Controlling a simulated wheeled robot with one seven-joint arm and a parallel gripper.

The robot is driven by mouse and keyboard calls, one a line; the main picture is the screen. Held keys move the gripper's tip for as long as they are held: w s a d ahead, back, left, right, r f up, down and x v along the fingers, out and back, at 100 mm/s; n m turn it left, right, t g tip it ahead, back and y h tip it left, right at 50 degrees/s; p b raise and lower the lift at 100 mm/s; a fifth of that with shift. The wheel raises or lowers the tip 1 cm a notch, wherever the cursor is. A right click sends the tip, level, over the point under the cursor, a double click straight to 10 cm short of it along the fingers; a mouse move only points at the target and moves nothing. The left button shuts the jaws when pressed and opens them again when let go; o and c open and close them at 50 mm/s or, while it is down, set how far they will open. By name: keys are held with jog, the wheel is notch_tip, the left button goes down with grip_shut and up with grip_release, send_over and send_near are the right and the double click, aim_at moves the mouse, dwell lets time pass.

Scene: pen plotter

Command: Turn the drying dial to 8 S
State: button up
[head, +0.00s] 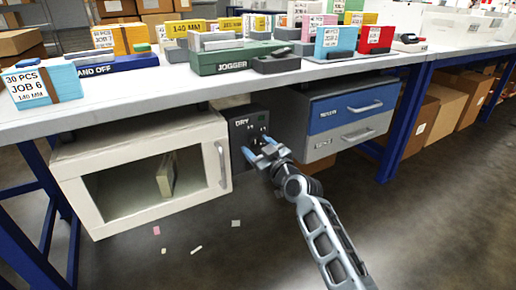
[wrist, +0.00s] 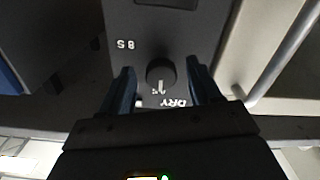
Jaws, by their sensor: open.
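The drying dial (wrist: 160,72) is a round black knob on a dark panel (head: 240,127) marked DRY, under the table between the white cabinet and the drawers. In the wrist view the panel appears upside down, with "8 S" printed at upper left and "DRY" near the bottom. A pale mark shows at the knob's lower edge; its exact setting is hard to read. My gripper (wrist: 165,88) is open, with one blue finger on each side of the knob and visible gaps. In the head view my gripper (head: 257,157) is in front of the panel and hides the dial.
The white cabinet (head: 140,141) with a clear window and a handle is left of the panel. Blue and grey drawers (head: 350,108) are to the right. The tabletop (head: 130,92) above holds the jogger (head: 222,60) and card stacks. Paper scraps lie on the floor.

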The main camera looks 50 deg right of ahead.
jog(key=shift+w, duration=0.1)
jog(key=c, duration=1)
jog(key=shift+c, duration=0.2)
jog(key=shift+m, duration=0.3)
jog(key=m, duration=0.5)
jog(key=shift+a+p, duration=0.15)
jog(key=shift+p, duration=0.25)
jog(key=m+p, duration=0.1)
jog(key=m, duration=0.5)
jog(key=shift+a+r+m+p, duration=0.1)
jog(key=shift+m+p, duration=0.2)
jog(key=shift+p, duration=0.05)
jog(key=m+p, duration=0.2)
jog(key=m, duration=0.4)
jog(key=shift+r, duration=0.1)
jog(key=m+p, duration=0.1)
jog(key=m, duration=0.4)
jog(key=shift+m, duration=0.4)
jog(key=shift+p, duration=0.3)
